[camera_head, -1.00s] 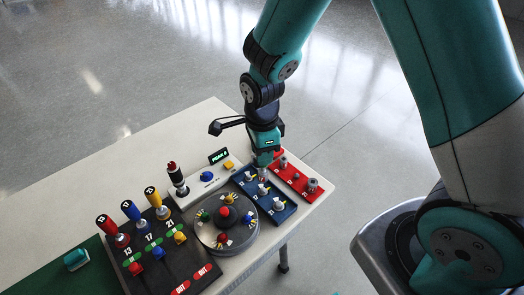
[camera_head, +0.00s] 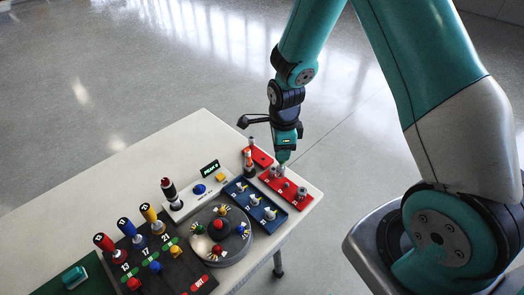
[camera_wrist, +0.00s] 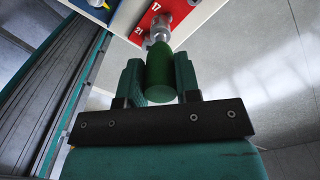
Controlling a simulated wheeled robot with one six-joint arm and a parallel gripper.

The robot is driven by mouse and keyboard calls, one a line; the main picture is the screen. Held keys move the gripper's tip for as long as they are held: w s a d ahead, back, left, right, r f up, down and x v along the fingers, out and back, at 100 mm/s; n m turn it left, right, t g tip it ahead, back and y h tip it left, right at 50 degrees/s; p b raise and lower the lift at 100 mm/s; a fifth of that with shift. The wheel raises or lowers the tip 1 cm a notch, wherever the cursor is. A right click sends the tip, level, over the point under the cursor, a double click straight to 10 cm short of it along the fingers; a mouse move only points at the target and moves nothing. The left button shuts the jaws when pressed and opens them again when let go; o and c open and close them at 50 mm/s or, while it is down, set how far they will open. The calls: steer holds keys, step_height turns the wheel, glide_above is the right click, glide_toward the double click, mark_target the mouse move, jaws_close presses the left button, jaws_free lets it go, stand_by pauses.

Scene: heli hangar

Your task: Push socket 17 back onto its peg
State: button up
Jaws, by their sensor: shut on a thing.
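The red rack (camera_head: 290,187) lies at the table's right end with silver sockets on it; one socket (camera_head: 301,192) stands at its near end. My gripper (camera_head: 283,160) points down over the rack's far part. In the wrist view, my gripper (camera_wrist: 160,80) is shut around a dark green cylinder (camera_wrist: 160,75). A silver socket-like piece (camera_wrist: 160,30) shows at the cylinder's far end, beside the label 17 on the red rack (camera_wrist: 180,8).
The blue rack (camera_head: 243,203) with several silver pieces lies left of the red rack. A round turntable (camera_head: 238,244) and a dark panel (camera_head: 180,265) with coloured handles are further left.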

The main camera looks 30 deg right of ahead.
steer(key=shift+m, duration=0.4)
steer(key=shift+d+f+b, duration=0.45)
steer(key=shift+f+b, duration=0.15)
steer(key=shift+f, duration=0.25)
steer(key=shift+d+f+b, duration=0.45)
steer(key=shift+f+b, duration=0.1)
steer(key=shift+f, duration=0.3)
steer(key=shift+d+f+b, duration=0.45)
steer(key=shift+f+b, duration=0.15)
steer(key=shift+f, duration=0.25)
steer(key=shift+f+b, duration=0.8)
steer(key=shift+f, duration=0.25)
steer(key=shift+r+p, duration=0.85)
steer(key=shift+r, duration=0.2)
steer(key=shift+r+p, duration=1.8)
steer(key=shift+r, duration=0.4)
